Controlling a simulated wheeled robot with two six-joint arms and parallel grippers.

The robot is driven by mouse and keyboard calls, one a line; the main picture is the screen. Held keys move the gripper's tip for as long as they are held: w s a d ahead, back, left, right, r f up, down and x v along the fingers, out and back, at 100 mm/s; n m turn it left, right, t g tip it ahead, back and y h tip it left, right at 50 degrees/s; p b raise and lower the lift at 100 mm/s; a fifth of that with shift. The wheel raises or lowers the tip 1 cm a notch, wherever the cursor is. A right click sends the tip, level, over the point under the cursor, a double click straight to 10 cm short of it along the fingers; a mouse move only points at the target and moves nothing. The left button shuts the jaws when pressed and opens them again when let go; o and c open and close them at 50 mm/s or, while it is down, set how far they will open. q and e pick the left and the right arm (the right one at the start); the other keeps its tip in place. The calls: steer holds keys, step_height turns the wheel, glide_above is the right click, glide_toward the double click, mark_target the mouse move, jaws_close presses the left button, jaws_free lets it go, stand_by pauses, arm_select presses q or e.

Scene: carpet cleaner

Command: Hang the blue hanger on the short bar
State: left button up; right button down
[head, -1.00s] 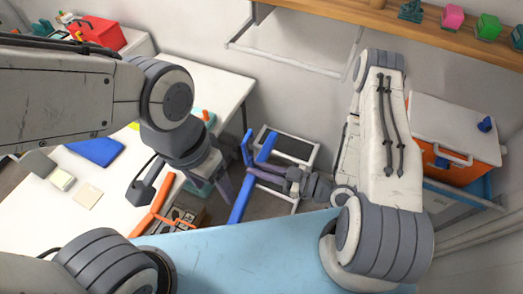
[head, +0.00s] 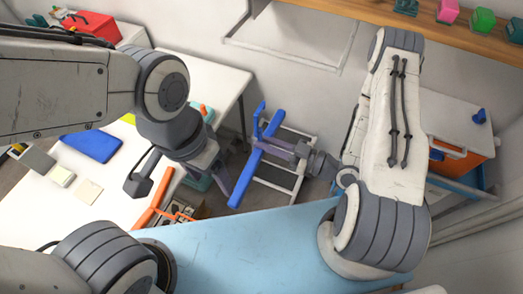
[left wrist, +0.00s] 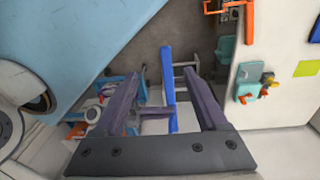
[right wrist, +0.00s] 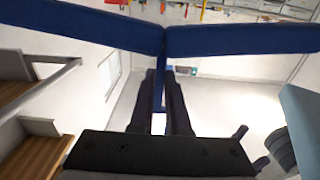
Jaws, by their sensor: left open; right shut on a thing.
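The blue hanger (head: 247,168) is in the air at the middle of the head view, its long bar slanting. My right gripper (head: 264,146) is shut on it near its upper part. In the right wrist view the blue stem (right wrist: 158,92) lies between the fingers, and the two blue arms (right wrist: 85,25) spread beyond. My left gripper (head: 222,176) is open and empty, left of the hanger. In the left wrist view the hanger (left wrist: 168,85) shows between the open fingers; I cannot tell how deep.
A wooden shelf (head: 450,32) with coloured blocks runs along the wall at the top right. A white table (head: 220,75) with small items is at left. A step stool (head: 285,165) stands beyond the hanger. An orange box with a white lid (head: 455,120) is at right.

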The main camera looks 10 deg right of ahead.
steer(key=w+d+b, duration=0.2)
steer(key=w+d, duration=0.3)
steer(key=w, duration=0.3)
steer(key=w+d+b, duration=0.2)
steer(key=w+d, duration=0.4)
steer(key=w, duration=0.3)
steer(key=shift+d, duration=0.25)
